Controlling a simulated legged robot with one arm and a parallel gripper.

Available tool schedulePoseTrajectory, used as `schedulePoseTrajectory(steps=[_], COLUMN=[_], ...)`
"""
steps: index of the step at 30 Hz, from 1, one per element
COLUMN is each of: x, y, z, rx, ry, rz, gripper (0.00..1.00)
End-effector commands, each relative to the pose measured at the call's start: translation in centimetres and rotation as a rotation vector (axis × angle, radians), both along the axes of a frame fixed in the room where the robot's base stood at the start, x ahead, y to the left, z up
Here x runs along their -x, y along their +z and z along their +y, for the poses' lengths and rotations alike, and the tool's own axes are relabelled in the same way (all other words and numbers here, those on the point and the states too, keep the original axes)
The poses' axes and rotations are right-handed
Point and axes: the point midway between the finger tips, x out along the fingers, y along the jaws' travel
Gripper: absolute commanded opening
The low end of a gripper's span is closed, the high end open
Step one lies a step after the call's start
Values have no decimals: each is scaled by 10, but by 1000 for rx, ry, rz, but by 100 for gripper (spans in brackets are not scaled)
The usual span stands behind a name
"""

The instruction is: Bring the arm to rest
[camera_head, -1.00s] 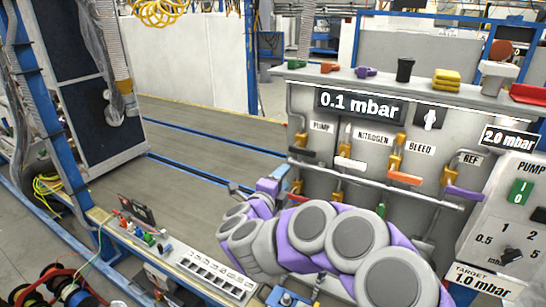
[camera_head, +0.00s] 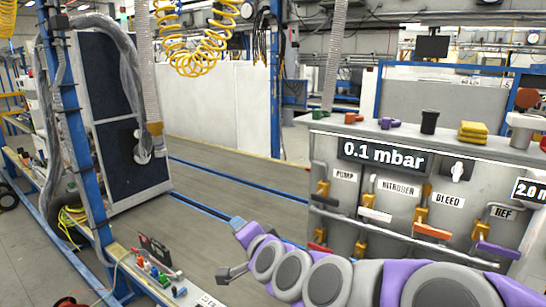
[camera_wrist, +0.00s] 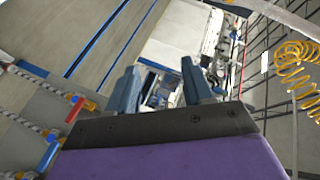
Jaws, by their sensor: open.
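My arm, grey and purple, stretches across the lower right of the head view, in front of the valve panel (camera_head: 337,215). My gripper (camera_head: 232,248) is at its left end, in the air over the grey floor and left of the panel. In the wrist view my gripper (camera_wrist: 160,85) shows two blue fingers spread apart with nothing between them. The gripper is open and empty.
The panel carries valve handles, including an orange one (camera_head: 432,231) and a purple one (camera_head: 497,249), close behind my arm. A blue post (camera_head: 70,130) and a ledge with small parts (camera_head: 165,280) stand left. A yellow coiled hose (camera_head: 203,50) hangs above.

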Motion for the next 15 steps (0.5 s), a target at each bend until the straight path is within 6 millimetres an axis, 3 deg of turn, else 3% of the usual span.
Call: schedulePoseTrajectory(steps=[8,15], x=[68,135], y=[-36,-79], z=[-8,-40], rx=[260,485], ry=[220,376], rz=[126,290], gripper=[51,51])
